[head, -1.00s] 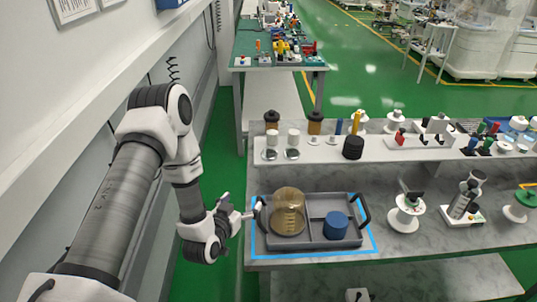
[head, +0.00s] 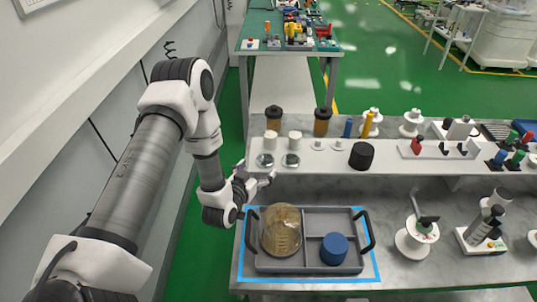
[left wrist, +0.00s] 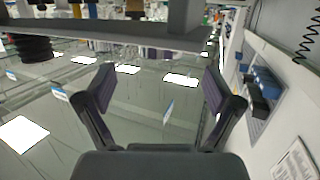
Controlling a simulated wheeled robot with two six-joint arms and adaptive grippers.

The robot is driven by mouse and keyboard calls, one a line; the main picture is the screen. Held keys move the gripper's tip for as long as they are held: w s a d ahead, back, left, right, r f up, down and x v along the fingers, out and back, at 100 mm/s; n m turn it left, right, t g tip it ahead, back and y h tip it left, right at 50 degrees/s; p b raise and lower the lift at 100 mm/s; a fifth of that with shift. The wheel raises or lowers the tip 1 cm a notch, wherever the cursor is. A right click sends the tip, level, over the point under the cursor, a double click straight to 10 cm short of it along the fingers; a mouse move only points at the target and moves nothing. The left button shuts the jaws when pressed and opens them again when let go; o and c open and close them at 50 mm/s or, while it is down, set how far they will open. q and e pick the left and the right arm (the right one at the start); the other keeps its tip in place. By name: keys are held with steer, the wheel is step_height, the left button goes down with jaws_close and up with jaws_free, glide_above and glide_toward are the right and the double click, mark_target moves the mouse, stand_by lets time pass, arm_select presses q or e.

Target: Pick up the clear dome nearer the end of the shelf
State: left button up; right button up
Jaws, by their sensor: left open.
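Two small, round, clear-grey domes sit at the left end of the raised shelf (head: 330,172). The dome nearer the end (head: 265,160) is left of the other dome (head: 290,160); they are too small to make out in detail. My left gripper (head: 268,180) is open and empty, apart from the domes and just in front of the shelf's left end. In the left wrist view, the open fingers (left wrist: 158,92) have nothing between them, and no dome can be made out. My right gripper is not in view.
Two white cylinders (head: 283,139) stand behind the domes, with brown jars (head: 321,121) further back. Below, a grey tray (head: 330,211) holds a large amber dome (head: 281,238) and a blue cylinder (head: 334,248). A wall (head: 60,110) runs along the left.

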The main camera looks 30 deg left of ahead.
mark_target(262, 162)
arm_select(q)
steer(key=shift+w+r, duration=0.25)
steer(key=shift+w, duration=0.1)
steer(key=p+x, duration=0.1)
steer(key=x, duration=0.3)
steer(key=shift+a+f, duration=0.1)
steer(key=shift+f, duration=0.1)
steer(key=shift+w+f, duration=0.2)
steer(key=shift+w, duration=0.1)
steer(key=shift+s+r, duration=0.2)
steer(key=shift+s, duration=0.1)
steer(key=c, duration=1.4)
